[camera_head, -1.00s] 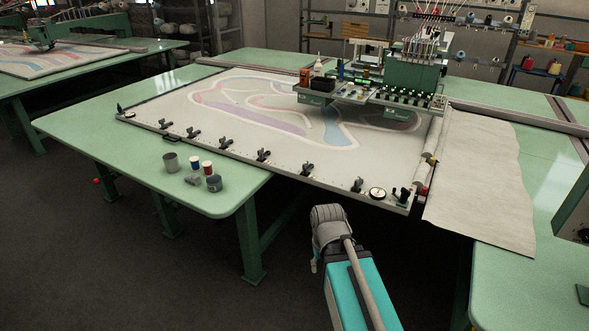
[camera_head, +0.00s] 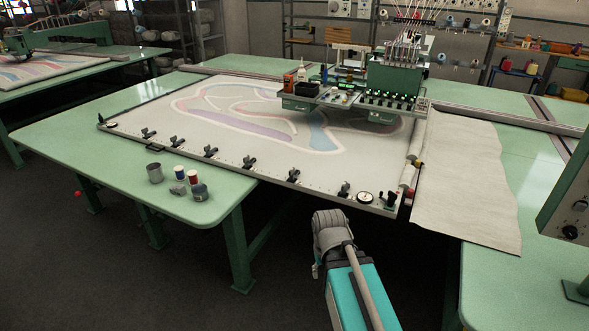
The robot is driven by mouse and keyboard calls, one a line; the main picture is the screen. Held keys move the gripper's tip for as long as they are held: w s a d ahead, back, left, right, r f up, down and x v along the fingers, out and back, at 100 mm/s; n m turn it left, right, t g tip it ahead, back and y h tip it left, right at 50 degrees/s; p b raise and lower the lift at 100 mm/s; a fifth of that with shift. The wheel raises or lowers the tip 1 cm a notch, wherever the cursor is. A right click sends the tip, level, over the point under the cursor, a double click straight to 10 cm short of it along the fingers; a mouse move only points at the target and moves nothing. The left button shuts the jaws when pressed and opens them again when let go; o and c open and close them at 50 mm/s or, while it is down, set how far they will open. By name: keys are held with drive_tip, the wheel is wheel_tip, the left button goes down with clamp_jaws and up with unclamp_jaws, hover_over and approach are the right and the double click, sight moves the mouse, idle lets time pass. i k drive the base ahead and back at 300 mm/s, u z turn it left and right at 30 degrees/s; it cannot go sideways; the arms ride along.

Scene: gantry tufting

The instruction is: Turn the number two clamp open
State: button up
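A row of several black clamps runs along the front rail of the tufting frame (camera_head: 320,188), from the left clamp (camera_head: 148,133) past a middle clamp (camera_head: 249,162) to the right clamp (camera_head: 344,188). No numbers are readable at this size, so I cannot tell which clamp is number two. Whether each clamp is open or shut is too small to tell. A round white dial (camera_head: 364,197) and a dark knob (camera_head: 389,200) sit at the rail's right end.
A grey cup (camera_head: 154,172), thread spools (camera_head: 193,176) and a grey pot (camera_head: 199,192) stand on the green table (camera_head: 100,155) left of the rail. The tufting head (camera_head: 392,85) is over the frame's back right. Pale cloth (camera_head: 465,180) lies right. Dark floor is open at front left.

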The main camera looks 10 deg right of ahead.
sight(293, 173)
drive_tip(key=z, duration=0.05)
drive_tip(key=i, duration=0.9)
drive_tip(key=u, duration=0.1)
